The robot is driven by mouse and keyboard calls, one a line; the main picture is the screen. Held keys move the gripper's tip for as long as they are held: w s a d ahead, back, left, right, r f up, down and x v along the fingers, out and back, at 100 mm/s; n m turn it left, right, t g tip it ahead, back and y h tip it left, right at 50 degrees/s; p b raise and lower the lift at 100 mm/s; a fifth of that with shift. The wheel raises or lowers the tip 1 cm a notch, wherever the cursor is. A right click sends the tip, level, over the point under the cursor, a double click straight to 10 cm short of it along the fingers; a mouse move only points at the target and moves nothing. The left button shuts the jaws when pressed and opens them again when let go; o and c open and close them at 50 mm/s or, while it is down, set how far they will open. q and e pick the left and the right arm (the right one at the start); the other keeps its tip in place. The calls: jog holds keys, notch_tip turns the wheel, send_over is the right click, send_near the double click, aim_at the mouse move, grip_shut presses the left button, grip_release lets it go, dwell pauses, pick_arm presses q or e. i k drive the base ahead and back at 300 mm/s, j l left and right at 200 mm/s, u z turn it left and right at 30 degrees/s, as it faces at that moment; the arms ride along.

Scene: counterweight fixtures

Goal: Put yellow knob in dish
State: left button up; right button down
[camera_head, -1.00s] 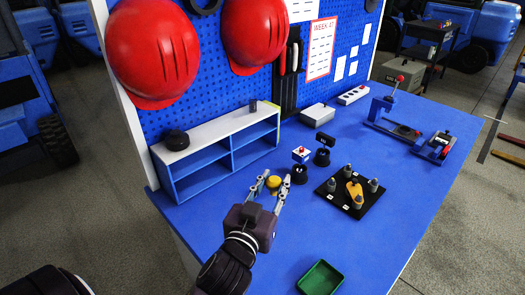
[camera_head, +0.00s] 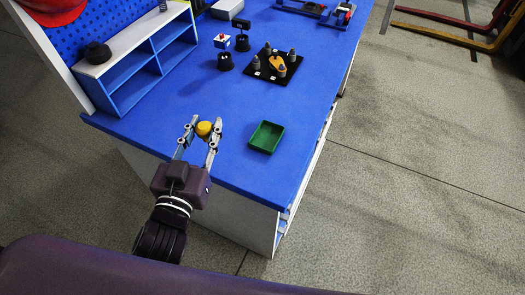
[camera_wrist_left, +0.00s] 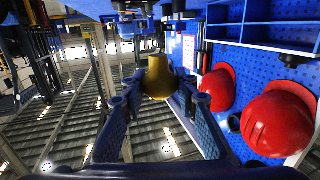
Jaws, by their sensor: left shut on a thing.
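The yellow knob (camera_head: 204,128) is between the fingertips of my left gripper (camera_head: 202,133), which is shut on it. In the left wrist view the knob (camera_wrist_left: 157,77) shows between the two fingers of my left gripper (camera_wrist_left: 160,93). In the head view the gripper is over the blue table's near left part. The green dish (camera_head: 267,137), a small square tray, sits on the table to the right of the knob. The dish looks empty, and the knob is apart from it. My right gripper is not in view.
A black plate (camera_head: 273,67) with several grey pieces and a yellow part lies behind the dish. Black stands (camera_head: 225,61) are left of it. A white and blue shelf (camera_head: 150,52) stands at the back left. The table between knob and dish is clear.

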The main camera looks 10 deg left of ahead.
aim_at(264, 145)
jog(key=k+l+u, duration=0.1)
jog(key=u, duration=1.1)
jog(key=l, duration=0.9)
jog(key=k+l+u, duration=0.1)
jog(key=l, duration=1.65)
jog(key=k+l+u, duration=0.1)
jog(key=l, duration=0.75)
